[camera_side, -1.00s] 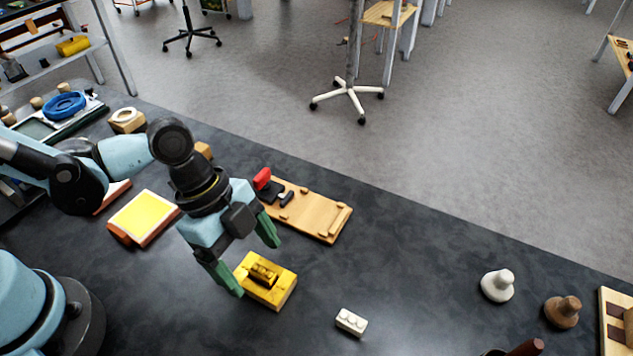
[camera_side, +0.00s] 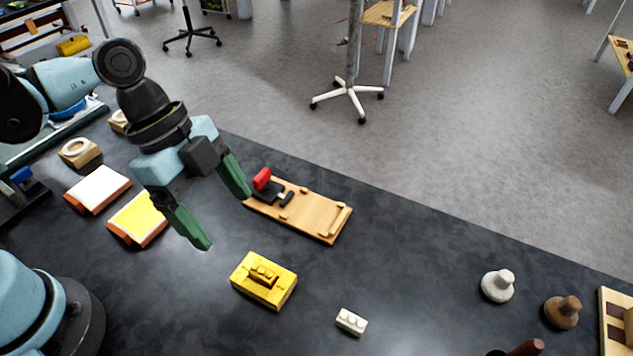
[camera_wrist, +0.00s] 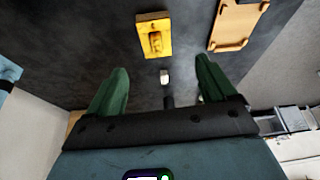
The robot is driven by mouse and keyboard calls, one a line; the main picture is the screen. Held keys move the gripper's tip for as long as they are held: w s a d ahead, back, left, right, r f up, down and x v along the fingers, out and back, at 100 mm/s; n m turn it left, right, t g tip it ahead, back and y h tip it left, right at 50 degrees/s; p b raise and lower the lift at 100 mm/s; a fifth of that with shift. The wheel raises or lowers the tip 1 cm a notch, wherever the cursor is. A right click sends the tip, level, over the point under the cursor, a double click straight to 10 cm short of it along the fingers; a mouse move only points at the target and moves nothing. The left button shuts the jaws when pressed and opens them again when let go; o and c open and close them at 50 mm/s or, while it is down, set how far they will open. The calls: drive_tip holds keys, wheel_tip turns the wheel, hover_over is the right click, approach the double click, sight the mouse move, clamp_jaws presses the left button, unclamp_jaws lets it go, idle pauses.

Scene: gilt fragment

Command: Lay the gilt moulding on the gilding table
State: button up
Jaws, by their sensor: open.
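A small gold piece, seemingly the gilt moulding (camera_side: 264,271), rests on top of a yellow block (camera_side: 281,296), in or over its recess; I cannot tell how deep it sits. In the wrist view the gold piece (camera_wrist: 156,42) and the block (camera_wrist: 150,23) lie ahead of the fingers. Which object is the gilding table is unclear; the yellow block may be it. My gripper (camera_side: 225,218) is open and empty, raised above the bench and left of the block, apart from it. In the wrist view both green fingers (camera_wrist: 161,70) stand wide apart with nothing between them.
A wooden board (camera_side: 312,212) with a red-and-black tool lies behind the block. A white studded brick (camera_side: 351,321) is at its front right. Yellow (camera_side: 139,216) and white (camera_side: 98,188) pads lie left. White (camera_side: 497,286) and brown (camera_side: 562,311) knobs stand right.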

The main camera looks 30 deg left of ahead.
drive_tip(key=w+a+r+n+t+y, duration=0.1)
drive_tip(key=w+a+n+t+y, duration=0.1)
drive_tip(key=a+n, duration=0.6)
drive_tip(key=w+a+n+t+y, duration=0.2)
drive_tip(key=w+a+n+t, duration=0.1)
drive_tip(key=a+n, duration=0.5)
drive_tip(key=shift+r+n+t, duration=0.35)
drive_tip(key=shift+n+t, duration=0.25)
drive_tip(key=shift+t, duration=0.3)
drive_tip(key=shift+a, duration=0.1)
